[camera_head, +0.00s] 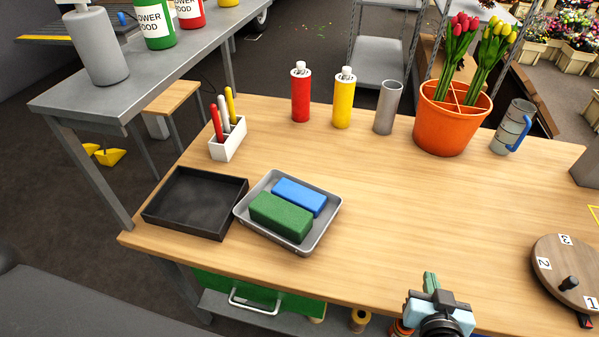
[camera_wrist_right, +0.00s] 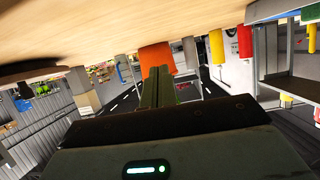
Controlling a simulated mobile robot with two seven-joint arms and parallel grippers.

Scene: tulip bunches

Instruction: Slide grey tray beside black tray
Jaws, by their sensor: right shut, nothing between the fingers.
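The grey tray (camera_head: 325,222) lies on the wooden table and holds a green block (camera_head: 281,217) and a blue block (camera_head: 299,197). The black tray (camera_head: 190,229) lies just left of it near the table's left front corner. The two trays' rims are very close at the grey tray's left edge; I cannot tell whether they touch. My right gripper (camera_head: 430,283) is at the table's front edge, right of the trays and well apart from them. Its fingers (camera_wrist_right: 157,88) are shut and empty in the right wrist view. My left gripper is not in view.
A white holder (camera_head: 229,139) with pens stands behind the trays. Red (camera_head: 301,95) and yellow (camera_head: 343,100) bottles, a grey cylinder (camera_head: 387,108), an orange pot (camera_head: 450,118) of tulips and a jug (camera_head: 511,128) line the back. A round numbered board (camera_head: 560,258) lies right. The table's middle is clear.

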